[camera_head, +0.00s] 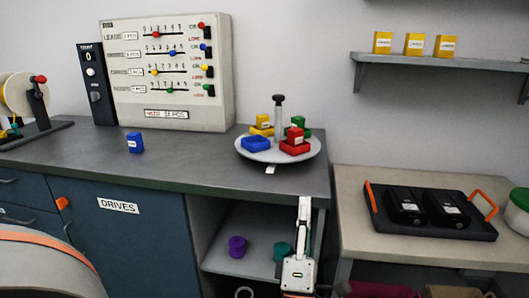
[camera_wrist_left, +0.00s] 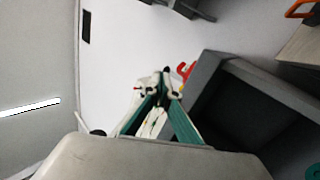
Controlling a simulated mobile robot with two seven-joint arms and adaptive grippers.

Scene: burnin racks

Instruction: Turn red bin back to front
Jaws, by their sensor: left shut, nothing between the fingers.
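The red bin (camera_head: 294,148) sits on the front right of a round white turntable (camera_head: 271,157) at the right end of the grey counter. Blue, yellow and green bins share the turntable around a central post. My left gripper (camera_head: 305,203) is shut and empty, in front of the counter's edge and apart from the bin. In the left wrist view its fingers (camera_wrist_left: 163,82) come together, with a small red shape beside them that I cannot identify for certain. My right gripper is out of view.
A blue box (camera_head: 135,143) stands on the counter (camera_head: 190,160), left of the turntable (camera_head: 245,150). A panel with sliders (camera_head: 168,75) is behind. Right, a lower table (camera_head: 355,225) bears a black tray (camera_head: 375,205). Open shelves with purple and teal items lie below.

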